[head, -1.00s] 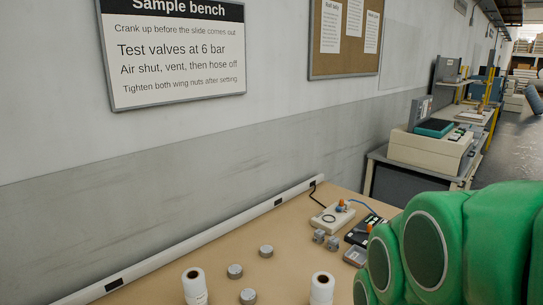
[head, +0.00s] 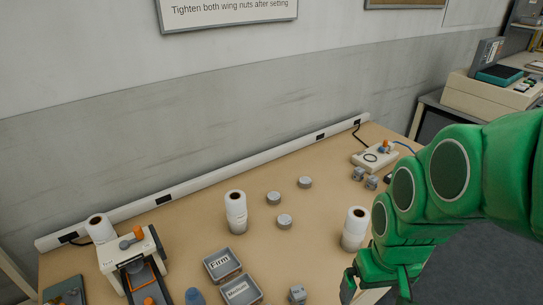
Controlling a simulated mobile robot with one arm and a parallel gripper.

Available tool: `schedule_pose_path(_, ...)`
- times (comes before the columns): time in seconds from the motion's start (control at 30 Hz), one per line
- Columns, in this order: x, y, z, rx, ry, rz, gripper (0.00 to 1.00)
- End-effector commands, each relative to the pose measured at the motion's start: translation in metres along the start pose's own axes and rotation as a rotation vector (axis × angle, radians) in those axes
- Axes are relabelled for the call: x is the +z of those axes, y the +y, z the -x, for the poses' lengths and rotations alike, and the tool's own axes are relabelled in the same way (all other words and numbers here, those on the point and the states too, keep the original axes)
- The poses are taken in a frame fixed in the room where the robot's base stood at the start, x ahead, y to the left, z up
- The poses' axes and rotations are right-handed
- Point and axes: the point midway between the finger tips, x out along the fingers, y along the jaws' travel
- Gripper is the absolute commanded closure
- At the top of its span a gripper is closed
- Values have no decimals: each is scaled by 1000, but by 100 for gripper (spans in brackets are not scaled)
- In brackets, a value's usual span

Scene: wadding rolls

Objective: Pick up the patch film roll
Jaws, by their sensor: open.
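Several white rolls are on the bench in the head view; no label shows which is the patch film roll. One white roll (head: 236,212) stands upright near the bench's middle, with a seam like two stacked pieces. A similar white roll (head: 355,229) stands upright to the right, beside my green arm. A third white roll (head: 100,228) sits at the left on a small machine. My gripper (head: 377,287) is at the lower right, pointing down, open, just in front of the right-hand roll and apart from it as far as I can tell. Its fingertips are partly hidden.
Three grey discs (head: 285,221) lie between the two standing rolls. Two labelled trays (head: 222,264), a cream machine (head: 135,257) and a small grey block (head: 297,293) are at the front. A device with an orange knob (head: 375,157) is at the back right. A white rail (head: 215,180) runs along the wall.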

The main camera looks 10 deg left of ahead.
Motion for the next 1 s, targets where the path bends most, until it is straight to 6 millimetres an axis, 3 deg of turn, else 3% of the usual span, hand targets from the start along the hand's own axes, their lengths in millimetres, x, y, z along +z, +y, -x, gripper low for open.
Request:
schedule_pose_path(0.27,-88,-24,-36,-46,168,218,0)
schedule_pose_path(0.5,-156,-59,-63,-104,334,377,0)
schedule_pose_path(1.0,-268,-156,-102,-264,718,589,0)
